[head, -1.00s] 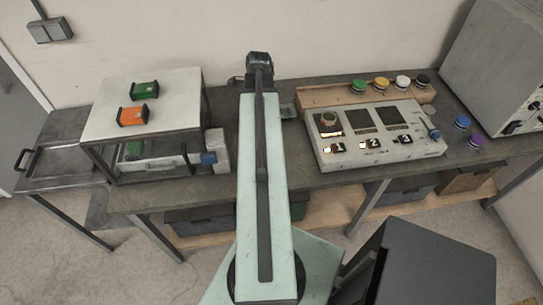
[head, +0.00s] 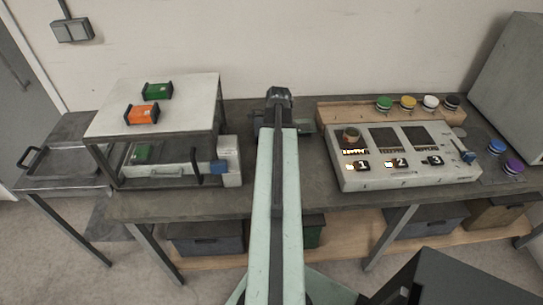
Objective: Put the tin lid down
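My arm reaches straight ahead over the grey workbench (head: 200,205), and its dark wrist end (head: 279,97) is low near the back of the bench. The gripper's fingers are hidden behind my own arm, so I cannot see whether they are open or shut. A small dark grey object (head: 303,118) shows partly behind the arm, just right of the wrist. I cannot tell whether it is a tin or whether anything touches it. I cannot make out the tin lid for certain; it may be hidden by the arm.
At left, a raised stand (head: 205,90) carries a green block (head: 157,91) and an orange block (head: 142,114). At right is a numbered control panel (head: 390,180), with a wooden rack (head: 340,114) of round coloured caps behind it. The bench between stand and arm is mostly clear.

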